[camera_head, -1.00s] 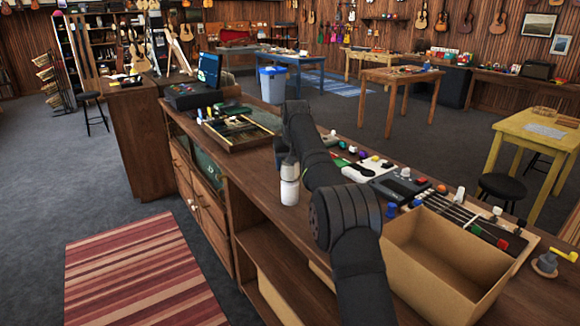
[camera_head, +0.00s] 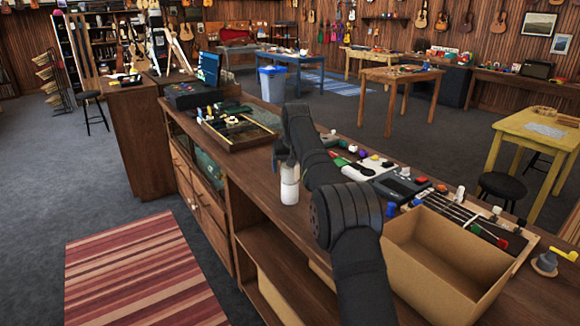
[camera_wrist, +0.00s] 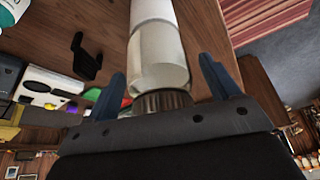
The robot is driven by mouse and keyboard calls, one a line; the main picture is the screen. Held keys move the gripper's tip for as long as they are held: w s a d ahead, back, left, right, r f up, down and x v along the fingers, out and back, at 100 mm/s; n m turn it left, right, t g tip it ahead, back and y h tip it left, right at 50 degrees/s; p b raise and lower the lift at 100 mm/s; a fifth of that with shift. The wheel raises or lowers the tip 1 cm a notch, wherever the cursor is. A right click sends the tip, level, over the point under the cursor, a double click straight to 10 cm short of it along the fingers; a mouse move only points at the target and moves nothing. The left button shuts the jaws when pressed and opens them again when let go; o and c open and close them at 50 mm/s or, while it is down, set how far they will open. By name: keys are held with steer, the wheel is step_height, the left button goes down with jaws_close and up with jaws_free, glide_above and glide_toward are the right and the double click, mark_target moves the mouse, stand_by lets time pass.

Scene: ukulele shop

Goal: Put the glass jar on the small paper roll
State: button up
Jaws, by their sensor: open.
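The glass jar (camera_wrist: 157,62) is a clear cylinder with a dark ribbed lid. In the wrist view it lines up end to end with the white small paper roll (camera_wrist: 152,12) and appears to rest on it. In the head view the roll (camera_head: 289,192) stands upright on the wooden counter, with the jar (camera_head: 290,173) above it. My gripper (camera_wrist: 162,75) is open, one finger on each side of the jar near its lid, with gaps visible. In the head view my gripper (camera_head: 283,153) is at the jar's top, partly hidden by my arm.
A cardboard box (camera_head: 440,262) stands on the near right of the counter (camera_head: 255,187). A ukulele neck (camera_head: 462,216), a grey device (camera_head: 400,186) and small coloured items lie behind it. A framed tray (camera_head: 240,132) lies farther left. The counter's front edge is close to the roll.

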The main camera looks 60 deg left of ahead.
steer(key=v, duration=1.2)
steer(key=shift+s+f, duration=0.1)
steer(key=x, duration=1.2)
steer(key=shift+r, duration=1.25)
steer(key=shift+f, duration=0.1)
